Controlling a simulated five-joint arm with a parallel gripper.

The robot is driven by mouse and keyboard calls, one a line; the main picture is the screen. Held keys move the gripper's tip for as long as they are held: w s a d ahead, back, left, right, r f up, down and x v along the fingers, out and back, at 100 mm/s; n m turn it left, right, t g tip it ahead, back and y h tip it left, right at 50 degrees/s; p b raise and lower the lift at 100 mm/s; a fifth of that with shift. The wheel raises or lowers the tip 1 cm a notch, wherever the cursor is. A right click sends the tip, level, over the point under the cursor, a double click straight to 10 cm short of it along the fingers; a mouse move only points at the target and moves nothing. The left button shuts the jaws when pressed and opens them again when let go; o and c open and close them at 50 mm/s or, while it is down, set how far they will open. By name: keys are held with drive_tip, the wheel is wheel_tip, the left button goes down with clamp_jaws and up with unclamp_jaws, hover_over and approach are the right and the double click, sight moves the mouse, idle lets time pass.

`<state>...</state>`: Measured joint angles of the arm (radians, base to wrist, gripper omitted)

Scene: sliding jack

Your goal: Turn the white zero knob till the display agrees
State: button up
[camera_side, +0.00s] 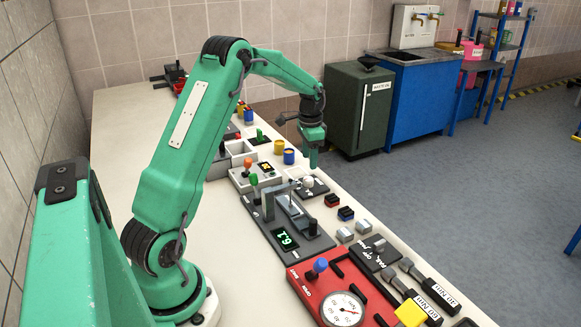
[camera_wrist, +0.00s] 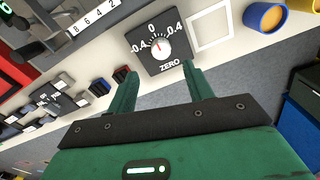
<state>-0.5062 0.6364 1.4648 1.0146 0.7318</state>
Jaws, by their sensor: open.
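The white zero knob (camera_wrist: 161,49) sits on a black plate marked ZERO (camera_wrist: 170,68), with -0.4, 0 and 0.4 around it. Its red pointer aims close to 0, perhaps slightly left. In the side view the knob (camera_side: 308,182) is a small white disc at the bench's right edge. My gripper (camera_side: 312,164) is above and beyond it, pointing down. In the wrist view my gripper (camera_wrist: 158,72) has its fingers apart and empty, with the knob ahead of them, untouched. The green display (camera_side: 286,240) on the grey sliding jack (camera_side: 300,222) seems to read 6.1; its orientation is uncertain.
A white square outline (camera_wrist: 210,31) lies beside the zero plate. Yellow and blue cups (camera_side: 289,156) stand nearby. Small red and blue blocks (camera_side: 338,206) lie nearer the camera. A red unit with a round gauge (camera_side: 341,309) stands in front. A green lever box (camera_side: 253,178) is left of the knob.

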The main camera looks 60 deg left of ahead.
sight(309, 179)
drive_tip(key=shift+f, duration=0.1)
drive_tip(key=shift+a+f, duration=0.15)
drive_tip(key=shift+f, duration=3.65)
drive_tip(key=c, duration=1)
drive_tip(key=shift+o, duration=0.2)
drive_tip(key=shift+n, duration=1.5)
drive_tip(key=o, duration=1)
drive_tip(key=shift+c, duration=0.2)
